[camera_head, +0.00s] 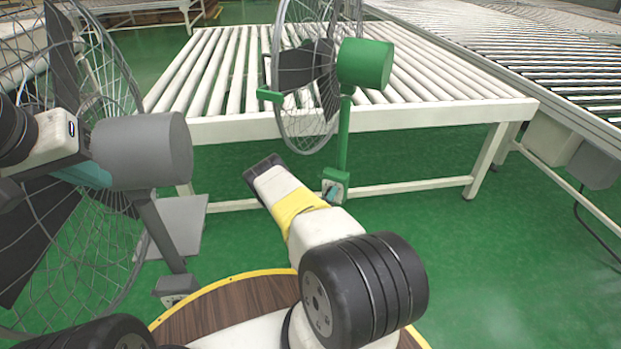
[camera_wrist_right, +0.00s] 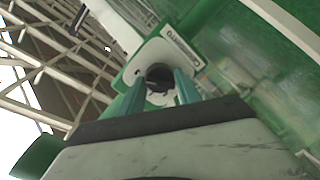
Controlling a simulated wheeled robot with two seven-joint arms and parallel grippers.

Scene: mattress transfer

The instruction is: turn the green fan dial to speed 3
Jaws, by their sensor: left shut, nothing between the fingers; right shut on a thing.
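The green fan (camera_head: 365,64) stands at the upper middle of the head view, with a control box (camera_head: 338,181) low on its pole. In the right wrist view the box's pale panel (camera_wrist_right: 176,55) carries a dark round dial (camera_wrist_right: 158,74). My right gripper (camera_wrist_right: 159,88) has its teal fingers on either side of this dial and is shut on it. In the head view, my right gripper (camera_head: 328,188) is mostly hidden, with a bit of teal at the box. The dial's speed setting is not readable. My left gripper (camera_head: 84,176) is shut and empty at the left.
A grey fan (camera_head: 145,150) stands close at the left, overlapping my left gripper in the head view. A white roller conveyor (camera_head: 225,128) stands behind the green fan. Another conveyor runs along the right. Green floor (camera_head: 480,260) at the right is clear.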

